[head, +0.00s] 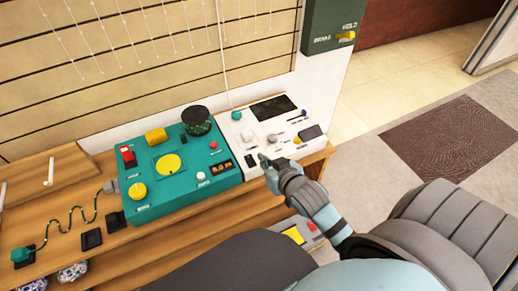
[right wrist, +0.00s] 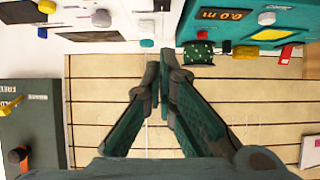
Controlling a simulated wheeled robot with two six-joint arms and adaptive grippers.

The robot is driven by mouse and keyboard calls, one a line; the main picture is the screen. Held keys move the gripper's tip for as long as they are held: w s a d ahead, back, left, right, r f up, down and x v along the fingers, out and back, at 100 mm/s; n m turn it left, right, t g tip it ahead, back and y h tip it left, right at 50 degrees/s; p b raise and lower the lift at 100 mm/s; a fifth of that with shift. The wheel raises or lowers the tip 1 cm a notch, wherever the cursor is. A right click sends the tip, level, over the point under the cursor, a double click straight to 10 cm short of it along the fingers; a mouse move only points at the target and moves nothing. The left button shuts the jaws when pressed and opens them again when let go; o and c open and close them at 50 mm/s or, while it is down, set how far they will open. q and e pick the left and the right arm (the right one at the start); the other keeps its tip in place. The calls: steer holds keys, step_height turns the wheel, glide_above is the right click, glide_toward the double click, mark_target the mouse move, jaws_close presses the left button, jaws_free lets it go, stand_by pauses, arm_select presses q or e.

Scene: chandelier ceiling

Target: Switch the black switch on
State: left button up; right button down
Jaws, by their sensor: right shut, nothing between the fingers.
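A white control panel (head: 243,141) stands on the wooden desk, right of a teal panel. A small black switch piece (head: 250,160) sits at the white panel's front left corner; I cannot tell its on or off position. A larger black piece (head: 311,132) is on the panel's right side. My right gripper (head: 264,160) is shut and empty at the panel's front edge, just right of the small black piece. I cannot tell whether they touch. In the right wrist view its fingers (right wrist: 158,76) are together, pointing up toward the panels. My left gripper is out of view.
The teal panel (head: 157,196) carries a red switch, yellow knobs and a dark green jar (head: 196,120). A dark green box (head: 331,22) with a yellow handle hangs on the wall. Open floor lies right.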

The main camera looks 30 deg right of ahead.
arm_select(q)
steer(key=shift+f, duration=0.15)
arm_select(e)
steer(key=shift+w, duration=0.1)
steer(key=b, duration=0.3)
glide_above(252, 162)
steer(key=f, duration=0.5)
steer(key=shift+s+f, duration=0.25)
steer(key=shift+s, duration=0.05)
steer(key=f+b, duration=0.2)
steer(key=f, duration=0.1)
steer(key=shift+w+f, duration=0.15)
steer(key=shift+w, duration=0.2)
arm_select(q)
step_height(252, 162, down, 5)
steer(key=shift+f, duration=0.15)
